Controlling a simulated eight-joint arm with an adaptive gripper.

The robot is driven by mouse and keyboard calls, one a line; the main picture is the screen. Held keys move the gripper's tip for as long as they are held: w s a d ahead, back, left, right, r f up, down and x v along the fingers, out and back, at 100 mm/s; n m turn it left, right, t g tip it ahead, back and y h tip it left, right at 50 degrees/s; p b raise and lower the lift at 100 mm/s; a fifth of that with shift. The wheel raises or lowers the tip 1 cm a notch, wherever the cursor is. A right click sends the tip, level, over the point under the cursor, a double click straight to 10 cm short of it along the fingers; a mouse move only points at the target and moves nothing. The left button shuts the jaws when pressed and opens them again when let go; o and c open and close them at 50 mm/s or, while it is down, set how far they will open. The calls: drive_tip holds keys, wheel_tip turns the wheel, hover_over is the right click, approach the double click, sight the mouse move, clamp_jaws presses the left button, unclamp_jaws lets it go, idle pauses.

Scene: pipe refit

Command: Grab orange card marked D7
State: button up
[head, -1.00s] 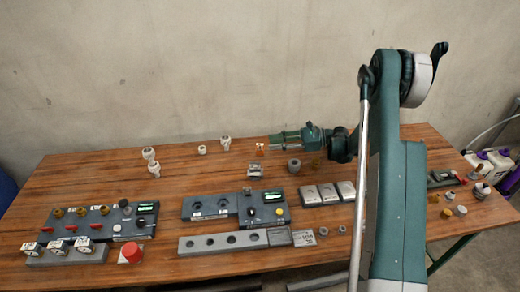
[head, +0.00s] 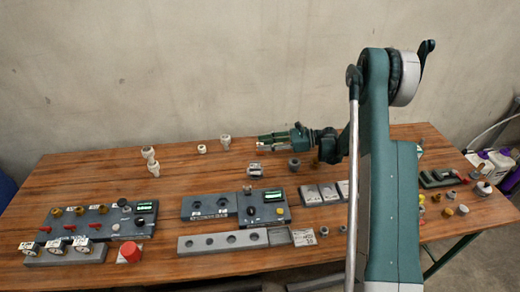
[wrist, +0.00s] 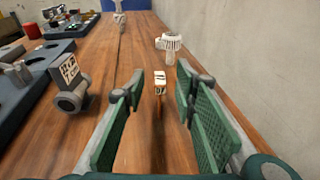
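A small upright piece (wrist: 160,82) with a pale top and dark characters that may read D7 stands ahead in the wrist view. A thin orange-brown strip runs below it; I cannot tell whether this is the card's edge or bare table. My gripper (wrist: 160,92) is open, its two green fingers on either side of the piece, with a gap to each. In the head view my gripper (head: 262,142) lies low over the back of the table, pointing left. The piece is not clear there.
A grey fitting with a marked tag (wrist: 70,88) stands close left of my fingers. A white fitting (wrist: 170,45) stands farther ahead. Dark panels (head: 210,205) fill the table's middle and left. The wall is close on the wrist view's right.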

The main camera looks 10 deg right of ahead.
drive_tip(key=shift+x, duration=1.1)
drive_tip(key=shift+c, duration=0.5)
drive_tip(key=c, duration=0.7)
